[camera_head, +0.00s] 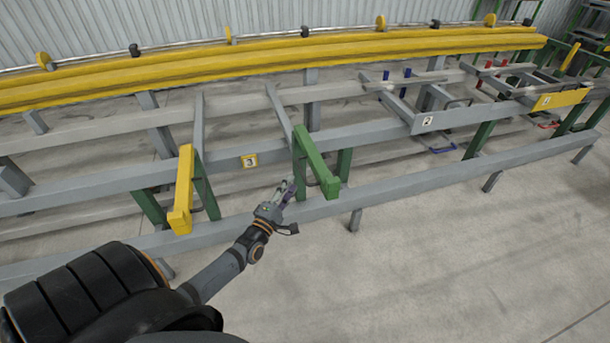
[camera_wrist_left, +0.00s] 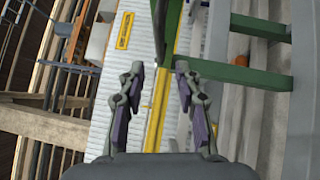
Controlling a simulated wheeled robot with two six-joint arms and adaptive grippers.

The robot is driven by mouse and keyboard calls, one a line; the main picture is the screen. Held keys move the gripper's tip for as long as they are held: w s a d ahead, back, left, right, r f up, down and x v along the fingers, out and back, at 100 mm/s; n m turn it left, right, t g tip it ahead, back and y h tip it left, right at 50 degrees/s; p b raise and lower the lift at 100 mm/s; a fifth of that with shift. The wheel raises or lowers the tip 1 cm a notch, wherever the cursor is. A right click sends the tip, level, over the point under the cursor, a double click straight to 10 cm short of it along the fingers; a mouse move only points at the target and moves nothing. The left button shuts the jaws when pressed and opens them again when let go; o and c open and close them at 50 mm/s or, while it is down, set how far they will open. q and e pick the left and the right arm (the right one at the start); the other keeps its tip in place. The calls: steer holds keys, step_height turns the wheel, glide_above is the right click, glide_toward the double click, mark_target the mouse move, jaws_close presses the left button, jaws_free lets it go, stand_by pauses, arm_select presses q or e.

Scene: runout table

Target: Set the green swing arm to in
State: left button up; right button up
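The green swing arm (camera_head: 317,162) hangs at the middle of the runout table in the head view, its lower end sticking out over the front rail. My left gripper (camera_head: 284,191) is just left of and below it, apart from it as far as I can tell. In the left wrist view my left gripper (camera_wrist_left: 160,92) is open, with a clear gap between the fingers and nothing held. A green bar (camera_wrist_left: 171,35) shows beyond the fingertips there; I cannot tell which green part it is. My right gripper is not in view.
The grey front rail (camera_head: 400,180) runs behind my gripper. A yellow beam (camera_head: 250,60) runs along the back. The floor at the front right is clear.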

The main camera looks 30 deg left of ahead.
mark_target(301, 169)
arm_select(q)
steer(key=w, duration=0.2)
steer(key=w+b, duration=0.1)
steer(key=w, duration=0.2)
steer(key=w+r, duration=0.1)
steer(key=w, duration=0.1)
steer(key=shift+w+a, duration=0.35)
steer(key=shift+w, duration=0.05)
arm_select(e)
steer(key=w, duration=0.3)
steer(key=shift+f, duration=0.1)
arm_select(q)
steer(key=shift+c, duration=0.2)
jaws_close()
